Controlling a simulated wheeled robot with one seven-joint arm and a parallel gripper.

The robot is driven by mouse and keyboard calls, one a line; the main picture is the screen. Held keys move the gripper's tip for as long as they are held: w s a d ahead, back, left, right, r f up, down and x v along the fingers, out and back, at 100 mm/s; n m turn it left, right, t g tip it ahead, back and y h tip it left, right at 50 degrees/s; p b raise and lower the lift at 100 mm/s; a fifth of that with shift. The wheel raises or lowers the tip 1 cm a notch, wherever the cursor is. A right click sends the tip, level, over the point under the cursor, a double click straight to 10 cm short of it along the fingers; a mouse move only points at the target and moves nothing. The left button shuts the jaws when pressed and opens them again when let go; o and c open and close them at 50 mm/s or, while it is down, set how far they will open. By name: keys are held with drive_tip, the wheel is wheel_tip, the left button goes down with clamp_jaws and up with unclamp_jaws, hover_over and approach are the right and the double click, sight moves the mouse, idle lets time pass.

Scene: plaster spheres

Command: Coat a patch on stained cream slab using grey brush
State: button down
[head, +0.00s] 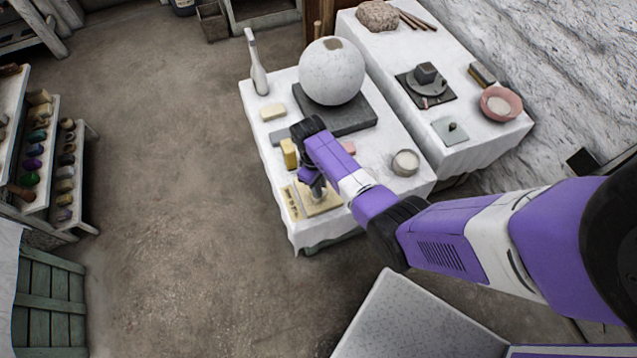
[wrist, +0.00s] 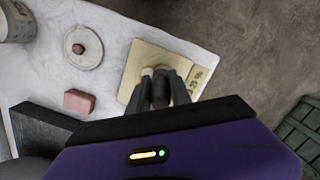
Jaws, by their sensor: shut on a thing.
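The cream slab (head: 331,208) lies near the front edge of the white-covered table in the head view. Its left strip carries small dark yellowish marks. The slab also shows beyond my fingers in the wrist view (wrist: 139,62), with the marked strip on its right. My gripper (head: 317,190) is over the slab, pointing down, and it also shows in the wrist view (wrist: 158,78). I cannot tell whether the bristles touch the slab.
A yellow block (head: 289,153) stands just behind the slab. A speckled sphere (head: 332,68) rests on a dark plinth (head: 357,117). Open floor lies left of the table.

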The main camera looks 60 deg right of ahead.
drive_tip(key=shift+w, duration=0.1)
drive_tip(key=shift+w+d+b, duration=0.45)
drive_tip(key=shift+w+b, duration=0.05)
drive_tip(key=shift+w, duration=0.1)
drive_tip(key=shift+w+d+b, duration=0.4)
drive_tip(key=shift+w+b, duration=0.05)
drive_tip(key=shift+w, duration=0.15)
drive_tip(key=shift+s+a+r+p, duration=0.2)
drive_tip(key=shift+s+a+p, duration=0.3)
drive_tip(key=shift+p, duration=0.35)
drive_tip(key=shift+s+a+p, duration=0.25)
drive_tip(key=shift+s+p, duration=0.3)
drive_tip(key=shift+s, duration=0.05)
drive_tip(key=shift+s+a+f, duration=0.1)
drive_tip(key=shift+s+f, duration=0.05)
drive_tip(key=shift+f, duration=0.05)
drive_tip(key=shift+w+d+b, duration=0.45)
drive_tip(key=shift+w+b, duration=0.05)
drive_tip(key=shift+w, duration=0.15)
drive_tip(key=shift+w+d+b, duration=0.4)
drive_tip(key=shift+w+b, duration=0.1)
drive_tip(key=shift+w, duration=0.1)
drive_tip(key=shift+r, duration=0.1)
